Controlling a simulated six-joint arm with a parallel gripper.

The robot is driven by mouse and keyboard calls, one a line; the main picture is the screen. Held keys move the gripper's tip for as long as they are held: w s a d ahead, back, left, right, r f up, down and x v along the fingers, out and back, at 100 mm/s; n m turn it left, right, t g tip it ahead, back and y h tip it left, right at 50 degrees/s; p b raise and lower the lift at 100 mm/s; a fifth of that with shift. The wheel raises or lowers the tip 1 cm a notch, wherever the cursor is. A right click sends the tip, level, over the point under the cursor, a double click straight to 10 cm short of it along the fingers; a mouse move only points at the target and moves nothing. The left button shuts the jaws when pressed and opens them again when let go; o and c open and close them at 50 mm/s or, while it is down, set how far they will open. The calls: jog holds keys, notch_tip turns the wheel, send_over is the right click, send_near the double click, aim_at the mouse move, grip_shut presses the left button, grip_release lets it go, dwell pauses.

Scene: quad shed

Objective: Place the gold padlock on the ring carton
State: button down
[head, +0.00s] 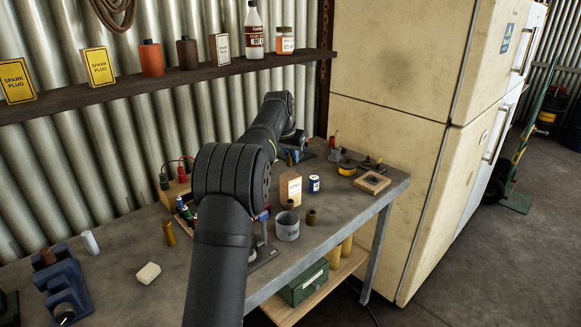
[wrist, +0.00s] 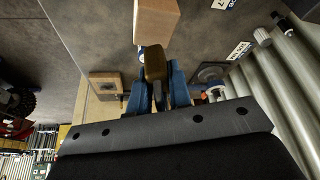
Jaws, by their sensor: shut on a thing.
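My gripper (wrist: 158,88) has blue fingers in the wrist view. They are shut on a dark gold block, the gold padlock (wrist: 155,62), which shows just beyond the fingertips. A plain tan carton (wrist: 157,20) stands close past the padlock. Whether the two touch is unclear. In the head view a tan carton with a pale label (head: 290,189), apparently the ring carton, stands upright on the bench. My gripper (head: 292,157) is small there, behind the carton and partly hidden by my arm. I cannot make out the padlock in the head view.
A wooden frame (head: 372,182) lies near the bench's right end. A white block (head: 148,273) lies at the left.

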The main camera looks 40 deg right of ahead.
aim_at(291, 166)
jog(key=shift+f, duration=2)
jog(key=shift+f, duration=0.1)
jog(key=c, duration=1.3)
grip_release()
jog(key=shift+f, duration=0.1)
jog(key=v, duration=1.2)
jog(key=shift+a, duration=0.1)
